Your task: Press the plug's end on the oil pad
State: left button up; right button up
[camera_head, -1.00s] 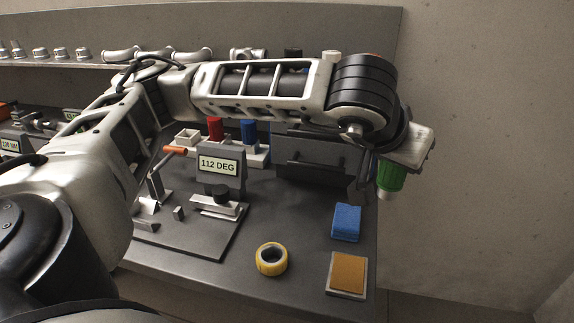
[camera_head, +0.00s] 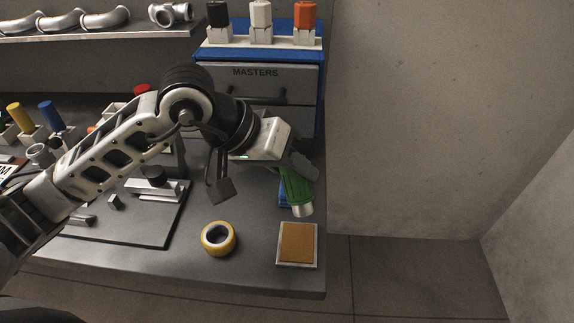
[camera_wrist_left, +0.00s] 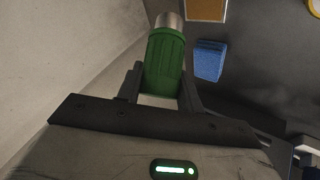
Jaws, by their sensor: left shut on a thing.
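The plug has a ribbed green body (camera_head: 295,187) and a bare metal end, which points down and slightly right in the head view. My left gripper (camera_head: 291,170) is shut on the green body. The left wrist view shows the plug (camera_wrist_left: 165,62) between the two fingers (camera_wrist_left: 160,88). The oil pad (camera_head: 297,243) is an orange-brown square in a pale frame, lying near the table's front right corner. The plug's end is above and apart from it. The pad shows partly at the top of the left wrist view (camera_wrist_left: 207,8). My right gripper is out of view.
A blue sponge-like block (camera_wrist_left: 209,60) lies behind the pad, mostly hidden by the plug in the head view. A yellow tape roll (camera_head: 218,238) lies left of the pad. A grey drawer cabinet (camera_head: 290,88) marked MASTERS stands behind. The table's right edge is close.

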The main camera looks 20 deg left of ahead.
aim_at(287, 189)
pick_arm(q)
jog(key=shift+s+a+f, duration=0.25)
jog(key=shift+s+f, duration=0.05)
jog(key=shift+f, duration=0.35)
notch_tip(287, 189, down, 3)
jog(key=shift+f+b, duration=0.15)
jog(key=shift+b, duration=0.5)
jog(key=shift+f, duration=1)
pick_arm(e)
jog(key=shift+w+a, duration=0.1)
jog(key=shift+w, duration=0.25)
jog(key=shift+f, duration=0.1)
pick_arm(q)
jog(key=shift+f+b, duration=0.6)
jog(key=shift+b, duration=0.45)
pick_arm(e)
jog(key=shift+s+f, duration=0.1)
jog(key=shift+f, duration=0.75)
pick_arm(q)
jog(key=shift+s+f+b, duration=0.1)
jog(key=shift+f+b, duration=0.15)
jog(key=shift+b, duration=0.35)
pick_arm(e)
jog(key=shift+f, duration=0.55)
pick_arm(q)
jog(key=shift+r, duration=0.1)
